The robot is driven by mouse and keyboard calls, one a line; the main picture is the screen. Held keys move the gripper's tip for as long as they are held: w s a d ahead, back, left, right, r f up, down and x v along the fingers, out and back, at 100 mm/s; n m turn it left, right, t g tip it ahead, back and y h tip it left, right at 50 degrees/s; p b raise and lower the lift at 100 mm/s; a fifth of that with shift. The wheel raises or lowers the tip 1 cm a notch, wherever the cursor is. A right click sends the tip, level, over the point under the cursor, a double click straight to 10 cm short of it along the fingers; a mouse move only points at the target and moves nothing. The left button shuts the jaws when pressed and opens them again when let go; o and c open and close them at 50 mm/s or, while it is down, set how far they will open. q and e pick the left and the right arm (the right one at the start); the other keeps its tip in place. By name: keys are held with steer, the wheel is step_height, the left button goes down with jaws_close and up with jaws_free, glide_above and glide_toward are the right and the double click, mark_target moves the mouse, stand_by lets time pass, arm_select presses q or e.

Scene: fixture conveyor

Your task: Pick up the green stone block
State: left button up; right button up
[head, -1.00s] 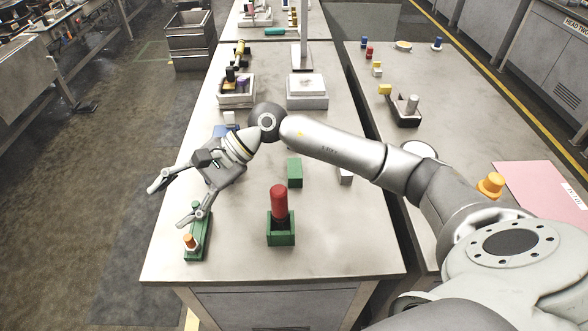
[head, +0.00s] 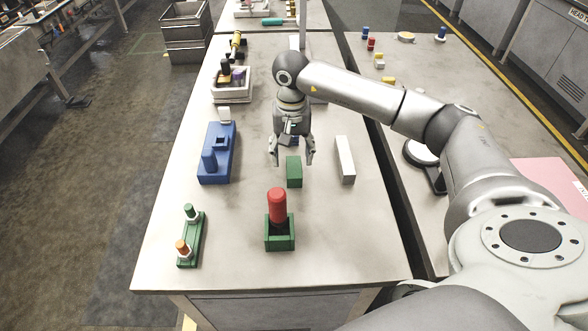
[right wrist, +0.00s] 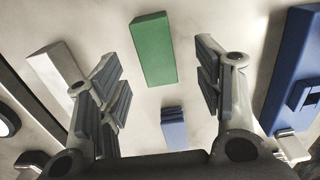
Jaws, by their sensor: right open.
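The green stone block (head: 294,173) lies on the table near the middle, a plain green cuboid. It also shows in the right wrist view (right wrist: 153,50), at the top between the finger lines. My right gripper (head: 292,160) is open and empty, fingers pointing down at the far end of the block, one to each side. In the right wrist view the open fingers (right wrist: 164,78) stand apart, with the block beyond them and not touched. My left gripper is not in view.
A white block (head: 345,160) lies right of the green one. A blue fixture (head: 217,165) stands to the left. A green box (head: 280,232) holding a red cylinder (head: 277,205) stands in front. A small blue block (right wrist: 173,128) lies between the fingers in the wrist view.

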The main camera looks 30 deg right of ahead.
mark_target(294, 166)
steer(key=f+p, duration=0.1)
steer(key=f, duration=0.1)
steer(key=f+p, duration=0.1)
steer(key=f, duration=0.1)
steer(key=shift+s+d+f, duration=0.15)
steer(key=shift+d+f, duration=0.05)
steer(key=shift+f, duration=0.5)
steer(key=c, duration=1.2)
steer(key=shift+r, duration=0.1)
steer(key=shift+r, duration=0.6)
steer(key=s+d+r+b, duration=0.1)
steer(key=d+r, duration=0.3)
steer(key=s+d+r+b, duration=0.1)
steer(key=d+r+b, duration=0.1)
steer(key=d, duration=0.3)
steer(key=s+d+r+b, duration=0.2)
steer(key=d+r, duration=0.2)
steer(key=r, duration=0.1)
steer(key=shift+d+r, duration=0.25)
steer(key=shift+r, duration=0.1)
